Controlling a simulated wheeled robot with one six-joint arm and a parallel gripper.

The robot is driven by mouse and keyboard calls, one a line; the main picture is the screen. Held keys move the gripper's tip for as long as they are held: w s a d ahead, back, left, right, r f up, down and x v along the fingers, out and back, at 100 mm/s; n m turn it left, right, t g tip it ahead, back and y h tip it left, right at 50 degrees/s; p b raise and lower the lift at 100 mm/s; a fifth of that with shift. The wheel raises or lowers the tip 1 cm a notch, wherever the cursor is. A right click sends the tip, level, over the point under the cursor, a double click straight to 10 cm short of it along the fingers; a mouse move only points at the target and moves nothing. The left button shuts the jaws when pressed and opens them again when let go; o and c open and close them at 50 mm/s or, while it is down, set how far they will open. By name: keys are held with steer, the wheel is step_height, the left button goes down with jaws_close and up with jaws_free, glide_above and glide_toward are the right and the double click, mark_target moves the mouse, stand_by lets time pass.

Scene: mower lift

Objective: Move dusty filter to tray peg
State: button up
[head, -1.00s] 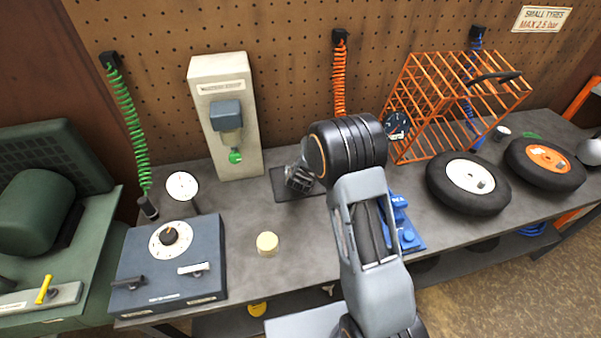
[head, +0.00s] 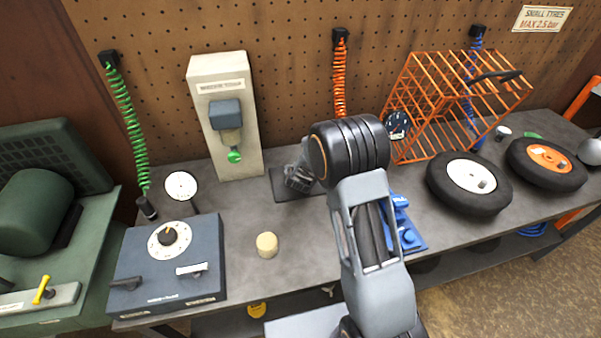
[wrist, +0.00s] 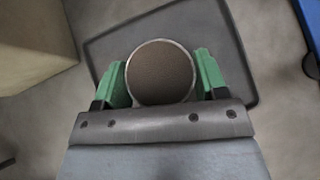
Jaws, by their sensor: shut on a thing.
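The dusty filter (wrist: 160,72) is a short cylinder with a brown, dirty top and a pale rim. In the wrist view it sits between the green fingers of my gripper (wrist: 161,78), which is shut on it. The dark grey tray (wrist: 232,48) lies beneath and around it, and it also shows in the head view (head: 282,190). In the head view my gripper (head: 298,178) is over the tray and my arm covers part of it. The peg is hidden, and I cannot tell whether the filter touches the tray.
A pale yellow cylinder (head: 267,245) stands on the bench (head: 235,270). A grey-blue box (head: 165,265) is at left. A blue device (head: 410,240), an orange cage (head: 440,95) and two wheels are to the right.

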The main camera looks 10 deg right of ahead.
steer(key=shift+f+b, duration=0.55)
steer(key=shift+b, duration=0.1)
stand_by(0.3)
steer(key=o, duration=0.7)
steer(key=p+v, duration=0.2)
steer(key=v, duration=0.9)
stand_by(0.6)
